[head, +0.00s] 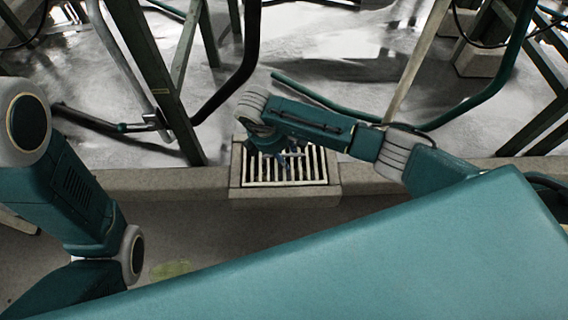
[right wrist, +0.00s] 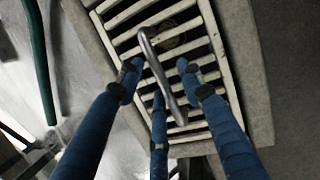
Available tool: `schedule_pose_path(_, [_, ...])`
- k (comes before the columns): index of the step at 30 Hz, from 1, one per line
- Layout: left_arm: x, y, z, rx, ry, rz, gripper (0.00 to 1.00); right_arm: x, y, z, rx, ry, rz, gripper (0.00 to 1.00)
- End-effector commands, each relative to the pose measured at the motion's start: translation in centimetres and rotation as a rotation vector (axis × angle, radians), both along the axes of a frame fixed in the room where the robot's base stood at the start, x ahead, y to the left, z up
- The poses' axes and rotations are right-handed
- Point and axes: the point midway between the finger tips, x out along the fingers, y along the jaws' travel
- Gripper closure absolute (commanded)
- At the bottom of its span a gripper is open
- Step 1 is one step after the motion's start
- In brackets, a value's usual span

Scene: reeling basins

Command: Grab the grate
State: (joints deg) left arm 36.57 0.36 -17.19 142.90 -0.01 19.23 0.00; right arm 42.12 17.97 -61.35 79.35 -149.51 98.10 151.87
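The grate (head: 316,168) is a pale slatted rectangle set in a stone frame at the centre of the head view. It fills the middle of the right wrist view (right wrist: 222,62), where a grey metal bar handle (right wrist: 153,58) stands over its slats. My right gripper (head: 287,166) is above the grate with its fingers pointing down. In the right wrist view its blue, dark-tipped fingers (right wrist: 160,80) are spread apart on both sides of the handle. A gap shows between them and the handle; whether any finger touches the slats I cannot tell. My left gripper is out of view.
A low stone ledge (head: 160,180) runs across on both sides of the grate. Behind it lies a wet grey floor (head: 330,75) with dark metal posts (head: 165,85) and green curved pipes (head: 478,98). A dark round opening (right wrist: 172,36) shows beneath the slats.

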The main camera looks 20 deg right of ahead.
Motion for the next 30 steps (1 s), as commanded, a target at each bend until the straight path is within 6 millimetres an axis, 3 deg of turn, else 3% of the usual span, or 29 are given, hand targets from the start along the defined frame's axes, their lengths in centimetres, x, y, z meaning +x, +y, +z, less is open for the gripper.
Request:
schedule_pose_path(3, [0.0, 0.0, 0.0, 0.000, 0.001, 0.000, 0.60, 0.0, 0.0, 0.0, 0.000, 0.000, 0.000, 0.67])
schedule_pose_path(8, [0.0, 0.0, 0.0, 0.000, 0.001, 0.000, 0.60, 0.0, 0.0, 0.0, 0.000, 0.000, 0.000, 0.99])
schedule_pose_path(9, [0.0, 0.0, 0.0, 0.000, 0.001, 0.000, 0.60, 0.0, 0.0, 0.0, 0.000, 0.000, 0.001, 1.00])
schedule_pose_path(23, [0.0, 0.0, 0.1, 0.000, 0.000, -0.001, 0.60, 0.2, 0.1, 0.4, 0.001, -0.004, 0.002, 1.00])
schedule_pose_path(30, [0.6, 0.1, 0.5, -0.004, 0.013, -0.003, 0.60, 0.2, 0.1, 2.0, 0.001, -0.006, 0.004, 1.00])
